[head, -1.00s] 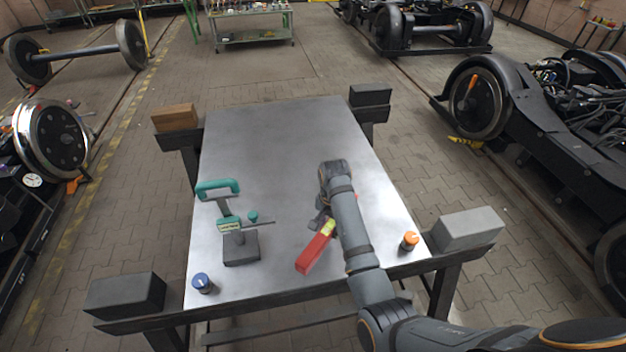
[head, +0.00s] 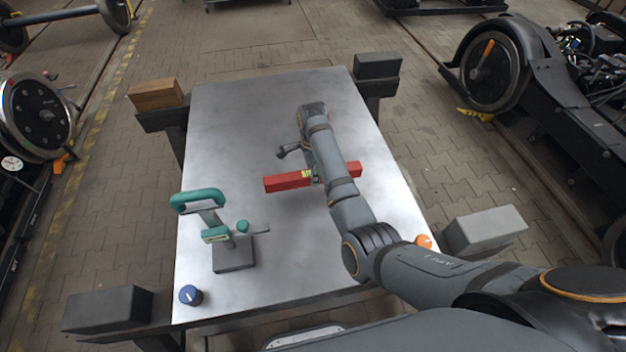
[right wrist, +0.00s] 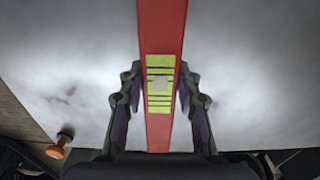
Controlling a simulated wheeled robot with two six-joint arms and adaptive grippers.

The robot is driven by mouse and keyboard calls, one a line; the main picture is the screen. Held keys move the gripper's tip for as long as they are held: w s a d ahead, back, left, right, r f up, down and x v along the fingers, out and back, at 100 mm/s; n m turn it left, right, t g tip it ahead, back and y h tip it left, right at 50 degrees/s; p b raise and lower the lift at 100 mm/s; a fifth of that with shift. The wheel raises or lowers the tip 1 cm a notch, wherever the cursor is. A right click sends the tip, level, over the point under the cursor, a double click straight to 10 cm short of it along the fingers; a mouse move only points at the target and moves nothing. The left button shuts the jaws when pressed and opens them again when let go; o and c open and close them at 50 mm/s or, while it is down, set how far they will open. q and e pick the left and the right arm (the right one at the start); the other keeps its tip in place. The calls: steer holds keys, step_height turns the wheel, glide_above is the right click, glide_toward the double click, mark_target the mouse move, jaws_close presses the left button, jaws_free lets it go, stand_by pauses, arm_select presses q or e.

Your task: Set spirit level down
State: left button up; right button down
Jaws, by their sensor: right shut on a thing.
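The red spirit level (head: 287,183) with a yellow-green vial window lies across the picture over the middle of the metal table in the head view. My right gripper (head: 313,176) is shut on it near the vial, partly hidden behind my arm. In the right wrist view the spirit level (right wrist: 161,45) runs lengthwise between the two fingers of my gripper (right wrist: 160,90), which press its sides by the vial. I cannot tell whether the level touches the table top (head: 240,120). My left gripper is not in view.
A green-handled clamp tool on a dark block (head: 234,256) stands at the table's front left. A blue-topped knob (head: 190,295) is at the front left corner, an orange one (head: 424,241) at the right edge. The back of the table is clear.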

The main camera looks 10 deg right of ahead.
steer(key=shift+f, duration=0.1)
step_height(320, 180, down, 2)
steer(key=shift+s+f, duration=0.1)
steer(key=shift+f, duration=0.5)
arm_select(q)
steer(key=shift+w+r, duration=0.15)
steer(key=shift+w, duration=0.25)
arm_select(e)
steer(key=shift+f, duration=0.1)
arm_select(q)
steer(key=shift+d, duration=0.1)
arm_select(e)
steer(key=shift+f, duration=0.1)
steer(key=shift+f, duration=0.25)
steer(key=c, duration=0.9)
jaws_free()
steer(key=shift+f, duration=0.1)
steer(key=shift+c, duration=0.2)
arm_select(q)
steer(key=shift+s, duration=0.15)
